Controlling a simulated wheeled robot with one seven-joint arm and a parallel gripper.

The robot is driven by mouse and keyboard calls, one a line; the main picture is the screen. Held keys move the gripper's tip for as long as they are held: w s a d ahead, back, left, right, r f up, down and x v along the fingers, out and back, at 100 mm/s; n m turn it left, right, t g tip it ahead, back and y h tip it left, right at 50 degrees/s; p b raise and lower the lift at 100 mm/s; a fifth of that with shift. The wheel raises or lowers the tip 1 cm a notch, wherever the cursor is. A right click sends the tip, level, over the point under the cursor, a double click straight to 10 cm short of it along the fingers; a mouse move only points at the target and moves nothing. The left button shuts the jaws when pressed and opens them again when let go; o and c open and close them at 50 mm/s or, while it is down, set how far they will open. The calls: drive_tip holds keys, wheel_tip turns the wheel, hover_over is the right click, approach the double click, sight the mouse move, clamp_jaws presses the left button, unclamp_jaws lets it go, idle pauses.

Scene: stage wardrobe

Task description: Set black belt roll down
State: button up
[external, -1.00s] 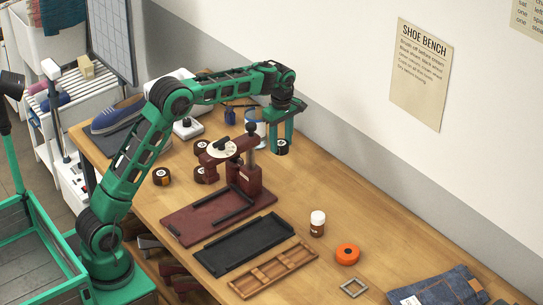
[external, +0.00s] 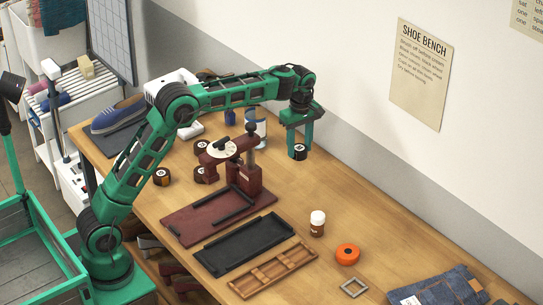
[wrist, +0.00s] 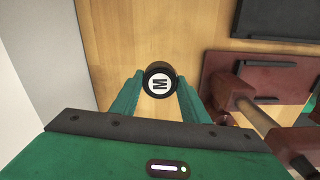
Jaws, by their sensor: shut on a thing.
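A black belt roll (external: 298,153) with a round white label is held between the fingers of my gripper (external: 299,144). In the wrist view the roll (wrist: 160,90) sits between the fingertips of my gripper (wrist: 160,79), and its label shows an M turned on its side. My fingers point down over the wooden bench (external: 345,195), on its wall side, right of the dark red press (external: 248,177). The roll appears to be a little above the wood; the gap is hard to judge.
Similar rolls stand left of the press, one of them apart (external: 161,177). A black tray (external: 240,246), a slatted wooden tray (external: 272,271), a brown jar (external: 317,224) and an orange roll (external: 347,254) lie nearer the front. The wood below and right of my gripper is clear.

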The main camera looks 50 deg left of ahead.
drive_tip(key=w+d+f, duration=0.1)
drive_tip(key=d+f, duration=0.1)
drive_tip(key=d, duration=0.2)
drive_tip(key=d+f, duration=0.2)
drive_tip(key=d, duration=0.3)
drive_tip(key=w+d+f, duration=0.1)
drive_tip(key=d+f, duration=0.2)
drive_tip(key=d, duration=0.2)
drive_tip(key=shift+w, duration=0.35)
drive_tip(key=shift+d+f, duration=0.1)
drive_tip(key=shift+f, duration=1.9)
drive_tip(key=shift+f, duration=0.1)
drive_tip(key=o, duration=1.1)
